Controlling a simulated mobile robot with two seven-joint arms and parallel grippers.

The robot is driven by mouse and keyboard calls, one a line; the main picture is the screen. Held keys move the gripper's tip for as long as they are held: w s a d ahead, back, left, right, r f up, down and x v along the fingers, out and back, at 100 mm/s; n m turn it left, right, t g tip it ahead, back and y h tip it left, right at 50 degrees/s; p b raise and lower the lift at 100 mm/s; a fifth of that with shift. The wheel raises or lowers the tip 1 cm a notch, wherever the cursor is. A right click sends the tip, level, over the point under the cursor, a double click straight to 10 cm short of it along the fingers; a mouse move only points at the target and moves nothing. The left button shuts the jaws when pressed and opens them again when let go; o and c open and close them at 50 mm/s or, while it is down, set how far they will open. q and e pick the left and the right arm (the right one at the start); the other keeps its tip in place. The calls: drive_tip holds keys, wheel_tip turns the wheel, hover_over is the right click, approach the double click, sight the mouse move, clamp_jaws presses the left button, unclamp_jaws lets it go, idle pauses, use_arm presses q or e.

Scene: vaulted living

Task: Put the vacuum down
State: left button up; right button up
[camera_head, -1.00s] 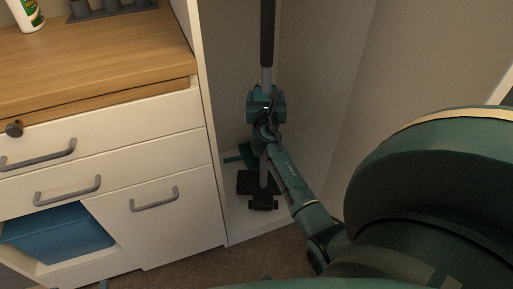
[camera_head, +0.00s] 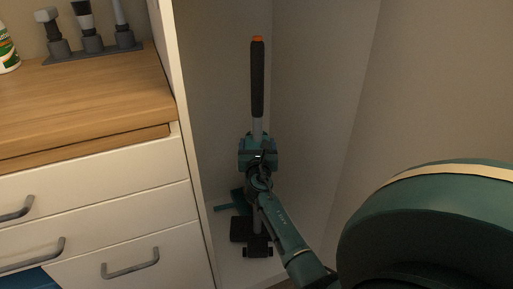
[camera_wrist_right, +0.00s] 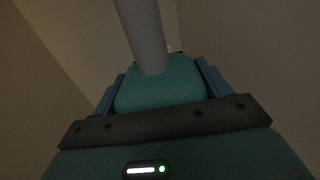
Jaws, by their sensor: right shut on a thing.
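The vacuum (camera_head: 257,80) stands upright in the tall open cabinet, with a black, orange-tipped handle, a grey tube and a black foot low down at the cabinet floor. Whether the foot touches the floor I cannot tell. My right gripper (camera_head: 258,153) is shut on the vacuum's middle, below the handle. In the right wrist view the vacuum's grey tube (camera_wrist_right: 143,35) rises from a teal block between the fingers of my right gripper (camera_wrist_right: 160,88). My right arm hides part of the lower tube. My left gripper is not in view.
The cabinet's side panel (camera_head: 187,140) stands close on the left, and its right wall (camera_head: 345,130) leaves some room. A teal item (camera_head: 228,206) lies low behind the foot. A drawer unit (camera_head: 100,215) with a wooden top stands at the left.

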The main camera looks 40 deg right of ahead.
use_arm(q)
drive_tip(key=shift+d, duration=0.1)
drive_tip(key=b, duration=0.1)
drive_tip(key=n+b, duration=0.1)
drive_tip(key=b, duration=0.1)
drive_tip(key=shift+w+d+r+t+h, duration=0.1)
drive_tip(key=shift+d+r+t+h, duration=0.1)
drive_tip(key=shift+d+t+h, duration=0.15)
use_arm(e)
wheel_tip(320, 180, down, 4)
drive_tip(key=shift+w+r, duration=0.1)
drive_tip(key=o, duration=2)
drive_tip(key=shift+f, duration=0.25)
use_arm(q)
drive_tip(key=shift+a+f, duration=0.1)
use_arm(e)
drive_tip(key=shift+o, duration=0.2)
